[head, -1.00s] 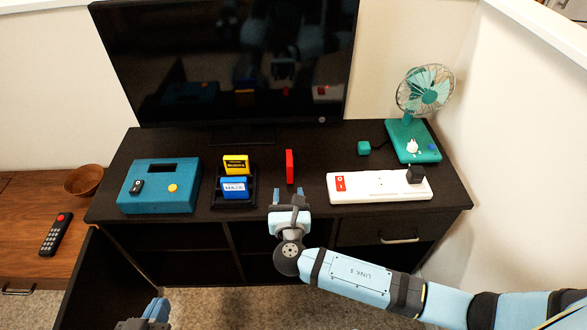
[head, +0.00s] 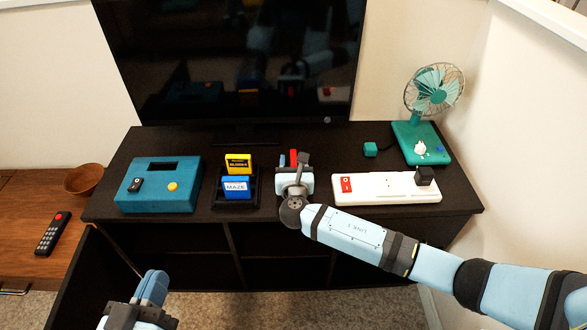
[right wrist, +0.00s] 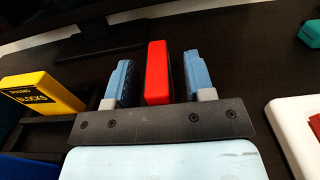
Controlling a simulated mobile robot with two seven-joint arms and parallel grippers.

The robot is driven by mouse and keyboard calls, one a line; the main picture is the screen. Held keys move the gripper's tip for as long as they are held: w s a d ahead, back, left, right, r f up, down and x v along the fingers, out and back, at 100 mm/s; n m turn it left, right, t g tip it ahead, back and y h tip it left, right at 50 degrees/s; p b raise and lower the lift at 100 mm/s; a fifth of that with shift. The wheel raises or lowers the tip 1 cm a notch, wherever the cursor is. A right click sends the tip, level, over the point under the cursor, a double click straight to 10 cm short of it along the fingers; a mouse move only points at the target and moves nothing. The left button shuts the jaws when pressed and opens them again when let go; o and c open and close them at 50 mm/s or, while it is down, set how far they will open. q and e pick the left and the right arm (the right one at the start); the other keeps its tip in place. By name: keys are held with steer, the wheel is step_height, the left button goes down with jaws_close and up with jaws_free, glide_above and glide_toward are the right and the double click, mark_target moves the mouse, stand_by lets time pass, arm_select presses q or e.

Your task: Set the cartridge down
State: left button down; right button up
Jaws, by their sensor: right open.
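A red cartridge (right wrist: 158,72) stands upright on the dark cabinet top. In the right wrist view it is between the two blue fingers of my right gripper (right wrist: 158,80), with a gap on each side. In the head view the red cartridge (head: 293,156) shows only its upper part behind my right gripper (head: 294,160). The right gripper is open around it. My left gripper (head: 150,290) is low at the front, in front of the cabinet and away from the cartridge; its fingers overlap in view, so its opening is unclear.
Yellow (head: 238,163) and blue (head: 236,187) cartridges stand in a black holder (head: 254,200) left of my right gripper. A teal console (head: 160,194) is further left. A white power strip (head: 390,187) and a green fan (head: 430,100) are to the right. The TV (head: 230,60) is behind.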

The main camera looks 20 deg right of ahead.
mark_target(294, 159)
jaws_close()
